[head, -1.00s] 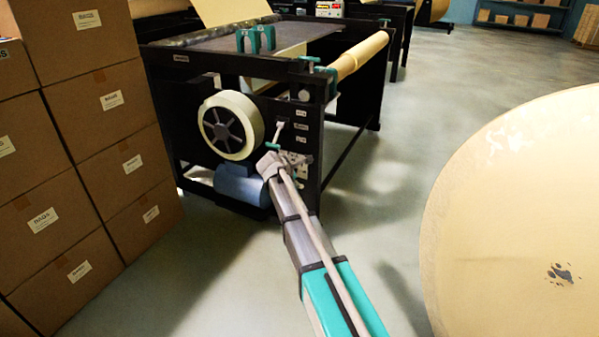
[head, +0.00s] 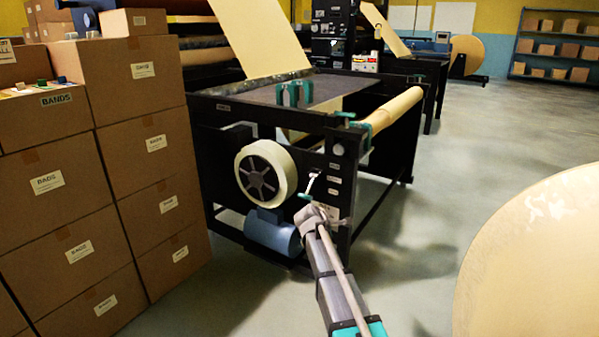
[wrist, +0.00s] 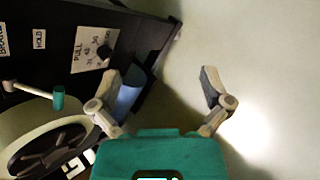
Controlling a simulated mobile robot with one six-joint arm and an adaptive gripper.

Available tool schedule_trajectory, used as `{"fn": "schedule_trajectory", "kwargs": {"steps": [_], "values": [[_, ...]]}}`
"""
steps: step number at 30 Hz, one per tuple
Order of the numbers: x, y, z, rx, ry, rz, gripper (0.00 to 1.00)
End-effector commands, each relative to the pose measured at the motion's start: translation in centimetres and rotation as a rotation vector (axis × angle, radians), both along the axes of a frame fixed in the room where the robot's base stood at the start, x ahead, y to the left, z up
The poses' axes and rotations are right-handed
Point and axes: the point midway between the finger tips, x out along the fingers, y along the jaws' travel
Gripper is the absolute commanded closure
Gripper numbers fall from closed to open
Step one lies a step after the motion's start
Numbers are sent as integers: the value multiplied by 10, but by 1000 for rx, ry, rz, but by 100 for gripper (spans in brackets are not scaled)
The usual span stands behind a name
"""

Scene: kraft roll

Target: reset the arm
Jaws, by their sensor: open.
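My arm reaches from the bottom of the head view toward the black machine (head: 228,106), ending in a grey joint in front of its side panel. My gripper (wrist: 160,88) shows clearly in the wrist view, with its two fingers spread wide and nothing between them. The left finger overlaps a blue cylinder on the machine. The right finger is over bare floor.
A lever with a teal grip (wrist: 58,97) and a cream wheel (head: 288,176) are close by on the machine. A blue motor (head: 270,233) sits below the wheel. Stacked boxes (head: 62,180) stand left; a large kraft roll (head: 535,260) stands right. Floor between is clear.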

Motion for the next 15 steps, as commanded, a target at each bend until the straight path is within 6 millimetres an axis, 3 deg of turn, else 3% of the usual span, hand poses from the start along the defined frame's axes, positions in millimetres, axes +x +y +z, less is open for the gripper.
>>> {"fn": "schedule_trajectory", "kwargs": {"steps": [5,15], "values": [[-54,-11,-13,161,-21,-182,1],[-189,-18,-40,549,-36,-732,1]]}}
